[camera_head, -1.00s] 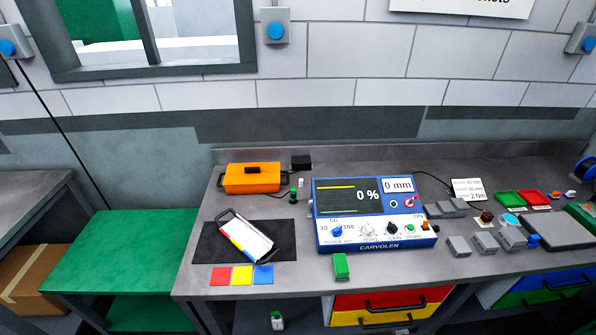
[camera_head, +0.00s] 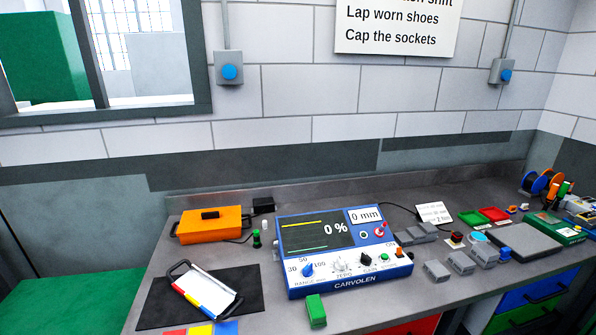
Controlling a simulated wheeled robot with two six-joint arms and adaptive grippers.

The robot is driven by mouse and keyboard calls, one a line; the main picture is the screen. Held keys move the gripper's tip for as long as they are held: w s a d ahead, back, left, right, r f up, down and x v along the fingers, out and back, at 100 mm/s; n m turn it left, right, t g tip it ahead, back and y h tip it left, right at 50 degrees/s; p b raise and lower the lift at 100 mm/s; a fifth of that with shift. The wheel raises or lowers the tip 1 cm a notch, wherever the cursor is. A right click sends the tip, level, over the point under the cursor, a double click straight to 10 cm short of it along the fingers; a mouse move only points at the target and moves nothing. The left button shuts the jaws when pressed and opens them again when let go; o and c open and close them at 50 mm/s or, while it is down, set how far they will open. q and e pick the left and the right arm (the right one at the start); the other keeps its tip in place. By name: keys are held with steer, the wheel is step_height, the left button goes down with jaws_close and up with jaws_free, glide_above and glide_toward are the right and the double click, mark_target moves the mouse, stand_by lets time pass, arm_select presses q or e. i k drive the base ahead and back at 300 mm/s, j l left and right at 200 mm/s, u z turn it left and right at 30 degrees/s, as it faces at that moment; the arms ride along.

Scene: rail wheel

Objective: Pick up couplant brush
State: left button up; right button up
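I cannot make out a couplant brush for certain in the head view. A small green upright item (camera_head: 257,239) stands between the orange case and the blue instrument; it is too small to tell what it is. A green block (camera_head: 316,311) stands at the bench's front, just before the instrument. Neither of my grippers is in view, and nothing in view is held.
The grey bench (camera_head: 350,201) carries an orange case (camera_head: 211,225), a blue CARVOLEN instrument (camera_head: 345,251), a handled white tray (camera_head: 212,287) on a black mat (camera_head: 250,281), several grey blocks, red (camera_head: 494,214) and green (camera_head: 470,217) trays, and spools (camera_head: 540,184).

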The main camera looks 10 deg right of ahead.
mark_target(505, 252)
steer(key=z, duration=1.8)
steer(key=i+l+z, duration=0.15)
steer(key=i+l, duration=0.25)
steer(key=i+l+z, duration=0.1)
steer(key=i+l, duration=0.3)
steer(key=i+l+z, duration=0.15)
steer(key=i+l, duration=0.15)
steer(key=i, duration=0.3)
